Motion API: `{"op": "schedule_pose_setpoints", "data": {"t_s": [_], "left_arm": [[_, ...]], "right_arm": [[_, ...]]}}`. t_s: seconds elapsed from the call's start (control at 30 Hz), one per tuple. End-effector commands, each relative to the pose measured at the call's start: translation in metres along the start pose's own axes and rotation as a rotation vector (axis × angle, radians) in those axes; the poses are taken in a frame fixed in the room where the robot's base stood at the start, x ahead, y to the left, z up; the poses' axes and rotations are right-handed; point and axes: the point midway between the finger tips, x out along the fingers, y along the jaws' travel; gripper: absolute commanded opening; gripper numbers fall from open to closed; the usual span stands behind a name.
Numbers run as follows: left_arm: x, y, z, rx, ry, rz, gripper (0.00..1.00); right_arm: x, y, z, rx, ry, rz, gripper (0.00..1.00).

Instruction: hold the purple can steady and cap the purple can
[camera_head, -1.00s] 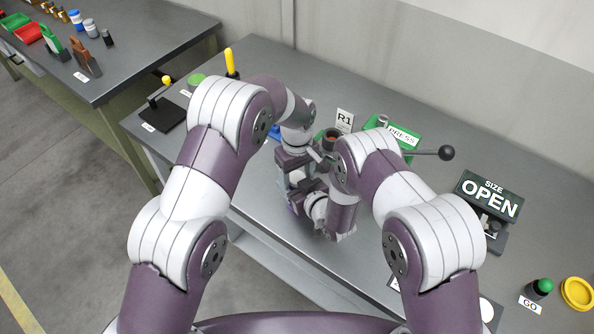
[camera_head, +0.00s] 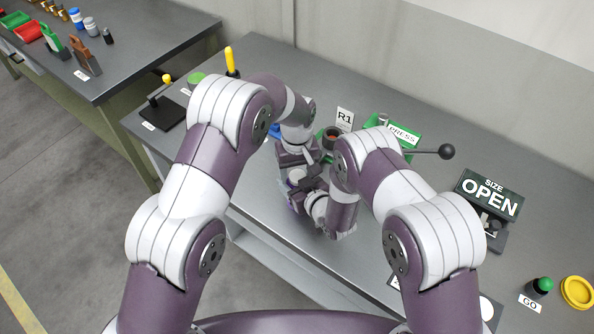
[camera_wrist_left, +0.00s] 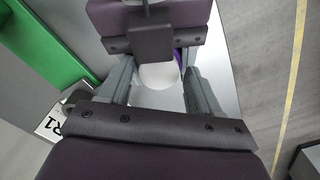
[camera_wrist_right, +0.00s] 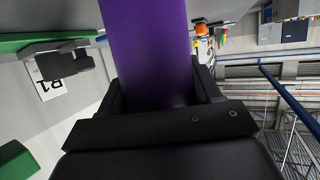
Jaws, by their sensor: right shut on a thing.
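The purple can (camera_wrist_right: 158,50) fills the middle of the right wrist view. My right gripper (camera_wrist_right: 160,90) is shut on it, one finger on each side. In the left wrist view only a purple sliver of the can (camera_wrist_left: 178,58) shows. A white cap (camera_wrist_left: 158,76) sits at the can's top; it also shows in the head view (camera_head: 297,175). How firmly it is seated cannot be told. My left gripper (camera_wrist_left: 160,72) is open above the white cap, its fingers apart on either side with gaps. My arms hide most of the can in the head view.
A green press with a PRESS sign (camera_head: 403,135) and a long black-knobbed lever (camera_head: 445,152) stands behind my arms. An R1 sign (camera_head: 345,120) is beside it. The front table middle is mostly clear.

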Motion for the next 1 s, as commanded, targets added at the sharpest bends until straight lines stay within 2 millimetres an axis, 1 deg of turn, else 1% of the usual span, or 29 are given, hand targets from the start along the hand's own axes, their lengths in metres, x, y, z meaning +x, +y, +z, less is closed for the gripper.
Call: {"op": "schedule_pose_setpoints", "data": {"t_s": [0.07,0.17,0.43,0.5,0.67,0.73,0.77,0.9,1.0], "left_arm": [[0.001,0.001,0.001,0.0,-0.001,0.001,0.69],[-0.005,0.001,0.0,0.0,0.0,0.001,0.69],[-0.041,0.001,0.0,-0.001,0.001,0.002,0.69],[-0.044,0.0,0.0,-0.001,0.0,0.001,0.69],[-0.044,0.0,0.0,-0.001,-0.001,0.0,0.69],[-0.046,0.0,0.0,-0.01,0.0,0.001,0.67],[-0.049,0.001,0.0,-0.033,0.001,0.001,0.67],[-0.073,0.001,0.0,-0.232,0.002,0.002,0.67],[-0.079,0.0,0.0,-0.299,0.0,0.0,0.67]], "right_arm": [[0.0,-0.001,-0.001,-0.003,0.002,-0.004,0.0],[0.0,-0.002,-0.001,-0.003,0.002,-0.005,0.0],[0.0,-0.001,0.0,-0.002,0.001,-0.003,0.0],[0.0,-0.001,0.0,-0.002,0.001,-0.003,0.0],[0.0,-0.001,-0.001,-0.002,0.001,-0.003,0.0],[0.0,-0.001,-0.001,-0.002,0.002,-0.003,0.0],[0.0,-0.001,-0.001,-0.002,0.001,-0.003,0.0],[0.0,-0.001,0.0,-0.002,0.001,-0.002,0.0],[0.0,-0.001,0.0,-0.002,0.001,-0.002,0.0]]}}
